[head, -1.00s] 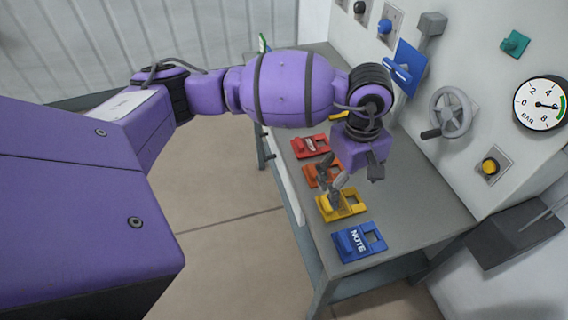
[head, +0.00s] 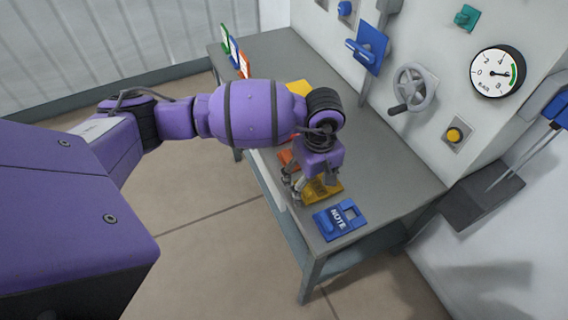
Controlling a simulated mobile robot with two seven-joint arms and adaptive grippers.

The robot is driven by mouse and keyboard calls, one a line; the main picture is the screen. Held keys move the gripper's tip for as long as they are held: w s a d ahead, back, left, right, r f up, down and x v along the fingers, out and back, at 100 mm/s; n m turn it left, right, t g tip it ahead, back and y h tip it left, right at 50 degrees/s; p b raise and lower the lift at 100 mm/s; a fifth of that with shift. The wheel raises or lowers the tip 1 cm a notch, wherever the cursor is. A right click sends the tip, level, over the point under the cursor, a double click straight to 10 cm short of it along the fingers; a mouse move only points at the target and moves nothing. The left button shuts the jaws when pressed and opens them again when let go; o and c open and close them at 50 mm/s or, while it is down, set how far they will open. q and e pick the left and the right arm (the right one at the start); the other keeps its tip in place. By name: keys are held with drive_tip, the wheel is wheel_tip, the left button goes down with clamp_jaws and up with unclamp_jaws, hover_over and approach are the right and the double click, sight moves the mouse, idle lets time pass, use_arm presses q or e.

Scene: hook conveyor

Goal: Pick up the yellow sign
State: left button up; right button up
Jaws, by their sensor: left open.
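The yellow sign (head: 328,190) lies flat on the grey table, between an orange sign and a blue sign marked NOTE (head: 340,219). My left gripper (head: 311,187) is open over the yellow sign, with its fingers pointing down. Its wrist and fingers hide part of the sign, and I cannot tell whether they touch it. The orange sign (head: 286,157) is mostly hidden behind my left arm and gripper. My right gripper is not in view.
The grey table (head: 389,175) has clear room right of the signs. Signs stand at its far left end, including a green one (head: 225,36). A wall panel behind carries a handwheel (head: 414,88), a gauge (head: 497,72) and a yellow button (head: 454,134).

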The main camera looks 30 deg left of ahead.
use_arm(q)
drive_tip(key=shift+w+r, duration=0.15)
drive_tip(key=c, duration=1.2)
drive_tip(key=shift+c, duration=0.2)
drive_tip(key=shift+r, duration=0.65)
drive_tip(key=s+a+r+b, duration=0.1)
drive_tip(key=s+a+r, duration=0.1)
drive_tip(key=s+r, duration=0.45)
drive_tip(key=s+a+r, duration=0.3)
drive_tip(key=s+r, duration=0.2)
drive_tip(key=s, duration=0.2)
drive_tip(key=w+d+r+m+p, duration=0.1)
drive_tip(key=w+r+m+p, duration=0.3)
drive_tip(key=r+m+p, duration=0.2)
drive_tip(key=shift+w+d+r+m, duration=0.3)
drive_tip(key=shift+r+m, duration=0.8)
drive_tip(key=shift+m, duration=1.1)
